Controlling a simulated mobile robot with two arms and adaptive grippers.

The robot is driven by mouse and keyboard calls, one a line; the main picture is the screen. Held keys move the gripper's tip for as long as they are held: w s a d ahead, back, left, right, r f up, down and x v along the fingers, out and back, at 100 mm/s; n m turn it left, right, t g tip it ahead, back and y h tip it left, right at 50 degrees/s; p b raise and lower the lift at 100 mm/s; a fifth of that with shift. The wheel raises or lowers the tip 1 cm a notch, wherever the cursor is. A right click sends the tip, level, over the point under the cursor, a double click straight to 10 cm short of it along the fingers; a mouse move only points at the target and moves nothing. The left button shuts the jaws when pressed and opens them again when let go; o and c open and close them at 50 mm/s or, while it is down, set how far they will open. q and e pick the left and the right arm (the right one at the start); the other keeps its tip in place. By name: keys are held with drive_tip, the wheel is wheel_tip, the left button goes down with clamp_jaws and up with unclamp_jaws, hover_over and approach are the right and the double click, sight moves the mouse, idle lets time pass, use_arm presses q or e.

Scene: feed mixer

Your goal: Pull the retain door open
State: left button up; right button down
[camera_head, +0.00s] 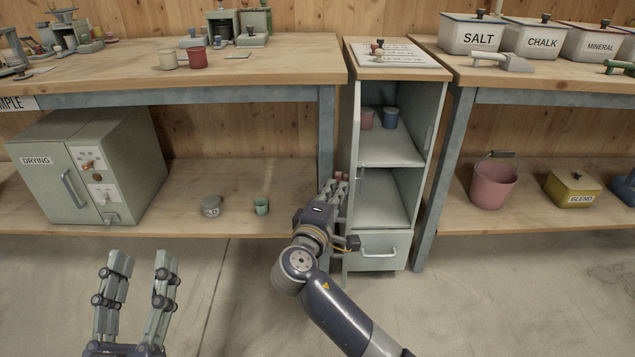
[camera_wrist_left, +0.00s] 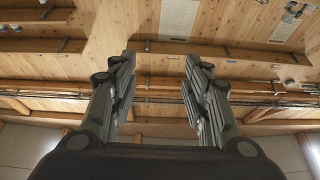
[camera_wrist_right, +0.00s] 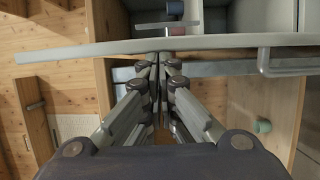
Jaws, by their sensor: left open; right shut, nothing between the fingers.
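A narrow pale grey cabinet (camera_head: 388,150) stands between two benches. Its upper front shows open shelves, with a drawer (camera_head: 376,251) below. An upright pale panel runs along its left front edge; I cannot tell surely whether this is the retain door seen edge-on or the cabinet side. My right gripper (camera_head: 338,192) is shut and empty at that left edge. In the right wrist view its fingertips (camera_wrist_right: 160,62) meet close to a long grey panel edge (camera_wrist_right: 225,43); contact is unclear. My left gripper (camera_head: 140,262) is open and empty over the floor, pointing up.
A pink and a blue cup (camera_head: 390,117) stand on the cabinet's upper shelf. The left bench (camera_head: 230,75) holds cups and equipment above a drying oven (camera_head: 85,165). A pink bucket (camera_head: 493,183) stands on the right lower shelf. Floor in front is clear.

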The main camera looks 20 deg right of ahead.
use_arm(q)
wheel_tip(320, 180, down, 9)
drive_tip(key=w+a+g+y+p, duration=0.1)
drive_tip(key=g+y, duration=0.1)
drive_tip(key=g, duration=0.3)
drive_tip(key=shift+f+p, duration=0.15)
drive_tip(key=shift+p, duration=0.2)
use_arm(e)
drive_tip(key=shift+s+d+n+t+y, duration=0.3)
drive_tip(key=shift+s+d+n+y, duration=0.15)
drive_tip(key=shift+s+d, duration=0.35)
use_arm(q)
drive_tip(key=shift+w+a, duration=0.1)
use_arm(e)
drive_tip(key=shift+w, duration=0.25)
